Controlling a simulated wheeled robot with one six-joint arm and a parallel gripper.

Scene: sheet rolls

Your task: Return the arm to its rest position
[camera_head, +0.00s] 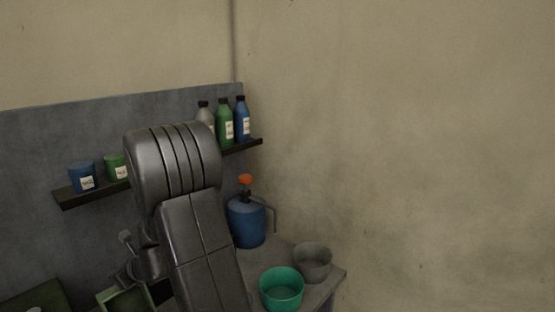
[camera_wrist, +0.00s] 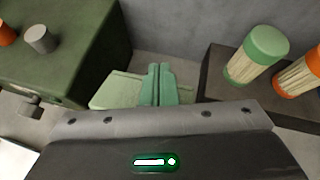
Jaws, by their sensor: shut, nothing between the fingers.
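My gripper (camera_wrist: 157,84) shows in the wrist view as two pale green fingers side by side. They are shut with nothing between them. A flat pale green piece (camera_wrist: 112,92) lies just beyond and to the left of the fingers; I cannot tell whether they touch it. In the head view my dark grey arm rises bent in the left half and hides part of the bench and shelf. I cannot make out my gripper in that view.
A dark green box (camera_wrist: 75,62) with a grey knob (camera_wrist: 41,39) is left of the fingers. A blue jug (camera_head: 246,222), green bowl (camera_head: 282,289) and grey bowl (camera_head: 313,262) stand on the bench. The wall shelf (camera_head: 92,193) holds bottles and pots.

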